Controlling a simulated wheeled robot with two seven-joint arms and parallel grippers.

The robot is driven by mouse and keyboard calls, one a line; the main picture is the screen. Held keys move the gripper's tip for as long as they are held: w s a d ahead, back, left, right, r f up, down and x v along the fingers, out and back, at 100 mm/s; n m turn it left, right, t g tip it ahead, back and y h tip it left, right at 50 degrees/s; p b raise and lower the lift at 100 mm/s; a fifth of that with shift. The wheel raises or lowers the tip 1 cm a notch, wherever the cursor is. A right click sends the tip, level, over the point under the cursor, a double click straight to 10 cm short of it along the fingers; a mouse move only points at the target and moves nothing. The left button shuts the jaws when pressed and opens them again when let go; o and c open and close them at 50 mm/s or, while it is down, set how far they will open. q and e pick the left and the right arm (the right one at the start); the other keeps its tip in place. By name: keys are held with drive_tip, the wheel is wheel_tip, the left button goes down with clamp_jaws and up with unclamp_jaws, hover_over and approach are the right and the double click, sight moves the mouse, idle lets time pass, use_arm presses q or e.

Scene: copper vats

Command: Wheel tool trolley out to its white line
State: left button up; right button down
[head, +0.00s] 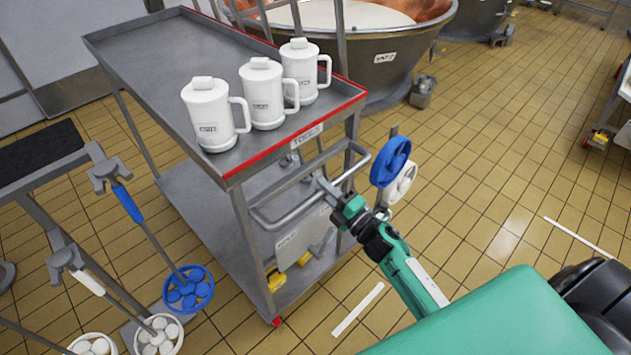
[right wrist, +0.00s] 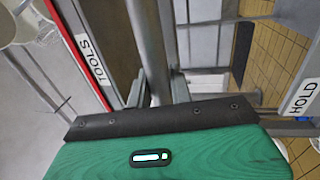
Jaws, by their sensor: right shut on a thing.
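The tool trolley (head: 235,168) is a grey metal cart with a red-edged top and a TOOLS label (head: 306,136), also seen in the right wrist view (right wrist: 90,58). Three white lidded jugs (head: 262,93) stand on its top near the red edge. Its bar handle (head: 283,219) sticks out toward me. My right gripper (head: 326,187) is shut on this handle, and in the right wrist view the bar (right wrist: 158,45) passes between its fingers. One white line (head: 357,309) lies on the floor just right of the trolley. My left gripper is not in view.
Another white line (head: 578,237) lies farther right. A copper vat (head: 375,60) stands close behind the trolley. Blue and white round tools (head: 391,162) hang at its right side. A rack with round-headed tools (head: 188,288) stands close left. The tiled floor at right is largely clear.

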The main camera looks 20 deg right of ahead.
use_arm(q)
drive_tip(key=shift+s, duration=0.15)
use_arm(e)
drive_tip(key=r+v, duration=0.3)
drive_tip(key=v, duration=1.2)
drive_tip(key=shift+s, duration=0.4)
drive_tip(key=shift+f, duration=0.1)
drive_tip(key=c, duration=1.5)
unclamp_jaws()
drive_tip(key=shift+o, duration=1.1)
drive_tip(key=shift+d, duration=0.1)
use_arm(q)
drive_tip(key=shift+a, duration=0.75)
